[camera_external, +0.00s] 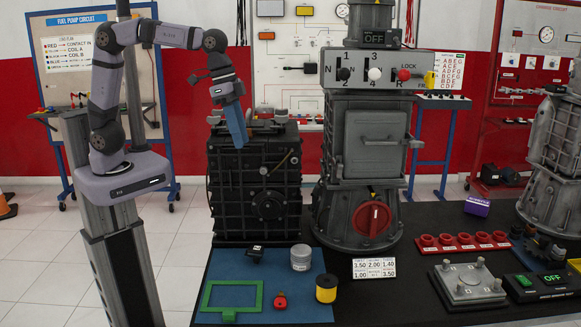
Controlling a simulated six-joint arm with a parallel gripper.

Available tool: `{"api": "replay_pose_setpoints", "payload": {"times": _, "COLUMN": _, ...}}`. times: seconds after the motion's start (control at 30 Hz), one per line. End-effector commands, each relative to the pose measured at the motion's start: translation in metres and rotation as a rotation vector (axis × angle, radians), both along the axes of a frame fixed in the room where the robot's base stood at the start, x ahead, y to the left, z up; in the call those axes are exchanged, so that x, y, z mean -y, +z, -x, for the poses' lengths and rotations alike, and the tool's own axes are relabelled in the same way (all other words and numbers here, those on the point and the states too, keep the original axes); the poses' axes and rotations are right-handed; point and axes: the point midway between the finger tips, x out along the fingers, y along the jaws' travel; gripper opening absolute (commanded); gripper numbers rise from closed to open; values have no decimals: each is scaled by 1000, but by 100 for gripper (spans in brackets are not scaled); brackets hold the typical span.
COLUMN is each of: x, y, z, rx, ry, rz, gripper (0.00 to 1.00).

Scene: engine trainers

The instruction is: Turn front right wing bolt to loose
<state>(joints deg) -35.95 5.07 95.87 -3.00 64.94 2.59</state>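Small bolt-like fittings sit on top of the black ribbed block (255,185). One is at its right top edge (281,117); another is at its left (215,118). A low grey plate (466,285) on the table at the right also carries several small upright fittings, one near its front right corner (497,285). I cannot tell at this size which fitting is the front right wing bolt, or how it is turned. My gripper (238,143) points down with blue fingers in front of the block's top. The fingers overlap in this view, so their opening is hidden.
A grey machine (375,150) with levers and a red knob (373,218) stands right of the block. The blue mat (220,270) holds a green frame (230,311), a yellow-black cylinder (326,288) and small parts. A red strip (463,242) lies at the right.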

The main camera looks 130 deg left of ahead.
Motion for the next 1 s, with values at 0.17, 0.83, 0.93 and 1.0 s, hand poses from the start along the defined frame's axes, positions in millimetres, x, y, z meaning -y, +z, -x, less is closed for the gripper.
{"api": "replay_pose_setpoints", "payload": {"times": 0.17, "x": -81, "y": 62, "z": 16, "rx": 54, "ry": 125, "rz": -54, "gripper": 31}}
{"api": "replay_pose_setpoints", "payload": {"times": 0.83, "x": -148, "y": 88, "z": 38, "rx": 83, "ry": 194, "rz": -120, "gripper": 31}}
{"api": "replay_pose_setpoints", "payload": {"times": 0.93, "x": -151, "y": 77, "z": 35, "rx": 82, "ry": 194, "rz": -120, "gripper": 31}}
{"api": "replay_pose_setpoints", "payload": {"times": 1.0, "x": -153, "y": 68, "z": 32, "rx": 83, "ry": 194, "rz": -119, "gripper": 31}}
